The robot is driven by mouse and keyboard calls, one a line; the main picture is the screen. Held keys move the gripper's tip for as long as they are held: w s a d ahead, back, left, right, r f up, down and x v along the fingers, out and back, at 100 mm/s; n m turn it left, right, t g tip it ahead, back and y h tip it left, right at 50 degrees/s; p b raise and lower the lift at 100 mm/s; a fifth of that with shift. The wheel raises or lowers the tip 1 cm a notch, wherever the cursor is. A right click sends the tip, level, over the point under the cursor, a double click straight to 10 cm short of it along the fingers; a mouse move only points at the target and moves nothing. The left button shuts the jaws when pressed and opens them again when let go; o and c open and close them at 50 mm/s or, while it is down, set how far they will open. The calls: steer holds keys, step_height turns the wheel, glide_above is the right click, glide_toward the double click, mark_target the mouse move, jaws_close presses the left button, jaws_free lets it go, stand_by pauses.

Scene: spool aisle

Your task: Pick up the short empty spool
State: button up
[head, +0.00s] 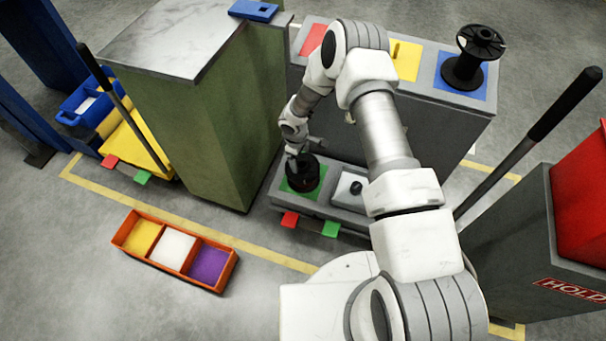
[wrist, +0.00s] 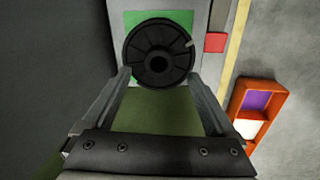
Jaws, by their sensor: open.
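A short black spool (head: 305,173) stands on the green square of the low grey shelf (head: 279,199). In the wrist view the spool's round top flange (wrist: 158,68) faces the camera, and its core shows no wound material. My gripper (wrist: 158,84) is open, with one finger at each side of the flange's near edge. Whether the fingers touch the spool I cannot tell. In the head view my gripper (head: 294,155) is right above the spool and partly covers it. A taller black spool (head: 465,72) stands on the blue square of the upper grey top.
A tall green cabinet (head: 215,120) stands close left of the low shelf. A white square with a small black piece (head: 356,187) lies right of the spool. An orange tray (head: 180,270) is on the floor. A red bin (head: 585,200) and a slanted handle (head: 540,130) stand right.

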mark_target(301, 163)
steer(key=f+b, duration=0.1)
steer(key=f, duration=0.1)
steer(key=w+f+b, duration=0.1)
steer(key=f, duration=0.2)
steer(key=shift+d+f, duration=0.1)
steer(key=shift+d, duration=0.05)
jaws_close()
stand_by(0.4)
steer(key=shift+w, duration=0.1)
